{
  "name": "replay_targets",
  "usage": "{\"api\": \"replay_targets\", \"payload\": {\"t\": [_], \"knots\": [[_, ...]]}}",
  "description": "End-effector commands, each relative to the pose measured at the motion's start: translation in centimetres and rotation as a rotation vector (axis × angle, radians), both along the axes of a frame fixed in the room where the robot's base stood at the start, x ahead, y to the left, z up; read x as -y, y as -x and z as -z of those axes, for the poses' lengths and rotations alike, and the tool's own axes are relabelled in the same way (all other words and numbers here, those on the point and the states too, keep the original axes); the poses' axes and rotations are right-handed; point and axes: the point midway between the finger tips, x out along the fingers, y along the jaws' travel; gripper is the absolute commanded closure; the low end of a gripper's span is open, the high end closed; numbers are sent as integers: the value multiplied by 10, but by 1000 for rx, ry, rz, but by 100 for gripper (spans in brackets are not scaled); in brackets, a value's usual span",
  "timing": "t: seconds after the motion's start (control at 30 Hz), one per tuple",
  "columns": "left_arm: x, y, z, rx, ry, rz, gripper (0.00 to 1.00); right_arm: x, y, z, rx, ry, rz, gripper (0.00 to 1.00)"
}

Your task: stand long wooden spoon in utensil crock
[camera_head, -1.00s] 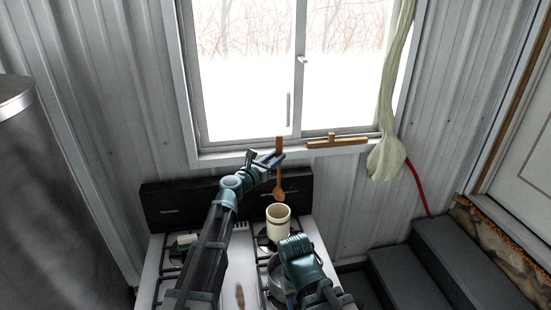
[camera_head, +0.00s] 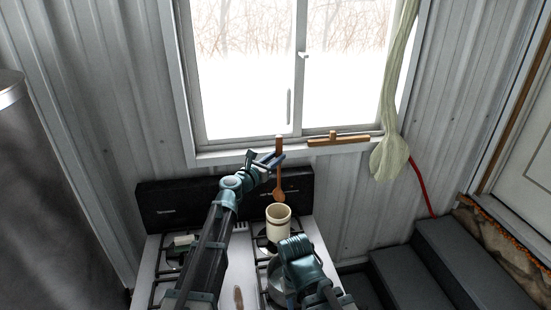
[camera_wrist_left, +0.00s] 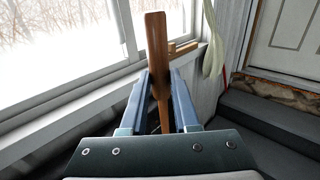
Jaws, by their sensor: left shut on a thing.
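The long wooden spoon (camera_head: 279,184) hangs upright in my left gripper (camera_head: 277,159), flat handle end up and bowl end down. The gripper is shut on its shaft. In the left wrist view the spoon (camera_wrist_left: 157,50) stands between the two blue fingers (camera_wrist_left: 160,92), and its lower end is hidden. The cream utensil crock (camera_head: 278,224) stands upright on the stove, just below the spoon's bowl in the head view. A small gap shows between bowl and rim. My right gripper (camera_head: 299,262) is low, in front of the crock; its fingers cannot be made out.
The stove (camera_head: 150,270) has black grates and a dark backguard (camera_head: 165,205). A metal pan (camera_head: 277,290) sits beside my right arm. Another brown wooden piece (camera_head: 338,139) lies on the windowsill. A pale cloth (camera_head: 391,158) hangs at right. Dark steps (camera_head: 440,265) stand at the right.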

Motion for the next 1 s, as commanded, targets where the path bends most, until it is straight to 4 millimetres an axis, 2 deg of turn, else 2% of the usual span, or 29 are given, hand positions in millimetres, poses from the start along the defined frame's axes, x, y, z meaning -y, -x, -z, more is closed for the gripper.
{"api": "replay_targets", "payload": {"t": [0.03, 1.0], "knots": [[0, 0, 8, 0, 0, 0, 100, 0, 0, 8, 0, 0, 0, 50], [0, 0, 82, 0, 0, 0, 100, 0, 0, 82, 0, 2, -13, 50]]}}
